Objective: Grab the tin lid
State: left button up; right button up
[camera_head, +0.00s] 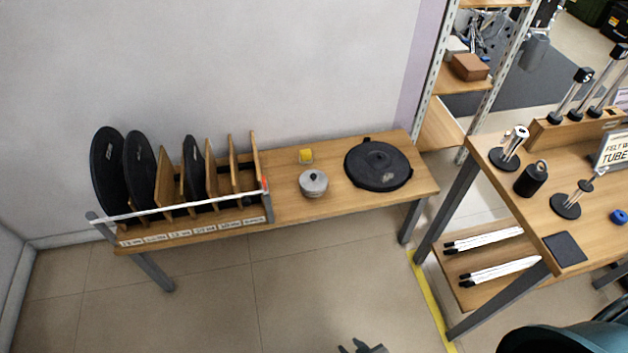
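A small silver tin (314,188) stands upright on the wooden bench, near its middle. Its lid (313,178) is on top and has a dark knob. My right gripper (362,347) shows only in part at the bottom edge, low in front of the bench and well apart from the tin. Most of it is cut off, so I cannot tell whether it is open or shut. My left gripper is not in view.
On the bench (290,207), a rack (170,211) of black discs stands left of the tin, a yellow item (306,156) behind it, a flat black round pad (378,165) to its right. A second table (530,200) with weights and posts stands right. Floor in front is clear.

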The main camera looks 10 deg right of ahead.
aim_at(311, 181)
jog(key=z, duration=1.7)
jog(key=k+j, duration=0.2)
jog(key=j, duration=0.15)
jog(key=k+j, duration=0.25)
jog(key=j, duration=0.15)
jog(key=k+j, duration=0.2)
jog(key=j, duration=0.15)
